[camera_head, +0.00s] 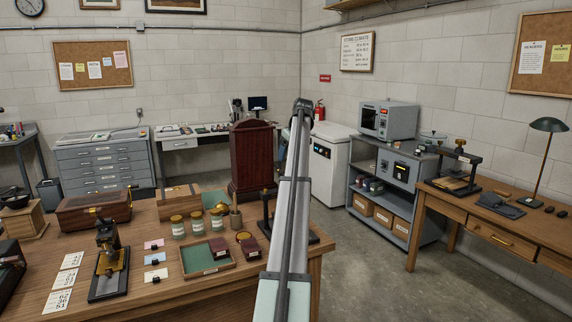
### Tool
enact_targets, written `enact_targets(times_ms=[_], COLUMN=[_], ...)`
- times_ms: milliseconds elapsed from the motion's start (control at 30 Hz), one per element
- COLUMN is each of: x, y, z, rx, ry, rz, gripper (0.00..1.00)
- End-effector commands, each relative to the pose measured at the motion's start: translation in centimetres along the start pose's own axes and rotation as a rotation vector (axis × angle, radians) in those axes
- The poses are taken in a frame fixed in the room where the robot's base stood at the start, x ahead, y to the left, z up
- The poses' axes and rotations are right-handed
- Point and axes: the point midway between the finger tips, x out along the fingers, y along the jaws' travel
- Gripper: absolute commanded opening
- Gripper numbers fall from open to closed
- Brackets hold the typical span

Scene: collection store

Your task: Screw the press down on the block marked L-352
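A black press (475,172) with a frame and a knob on top stands on the wooden desk at the right. A flat brown block or board (452,186) lies at its base. I cannot tell whether the press plate touches it. No marking L-352 can be read on it at this size. A second dark upright frame (266,208) stands on the front table, partly hidden behind my arm. My arm rises through the middle of the view and ends in a dark joint. I cannot make out gripper fingers there.
The right desk (470,208) also holds a lamp (548,127) and a dark folded cloth (499,205). Grey shelving (402,170) stands beside it. Open floor (440,285) lies between table and desk.

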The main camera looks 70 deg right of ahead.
Motion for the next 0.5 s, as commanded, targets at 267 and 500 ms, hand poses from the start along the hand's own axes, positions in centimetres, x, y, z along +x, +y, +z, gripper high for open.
enact_targets(times_ms=[267, 500], x=[-3.8, -4.8], y=[0.0, 0.0], z=[-0.1, 0.0], rx=[0.000, 0.000], ry=[0.001, 0.001], rz=[0.001, 0.000], gripper=[0.67, 0.67])
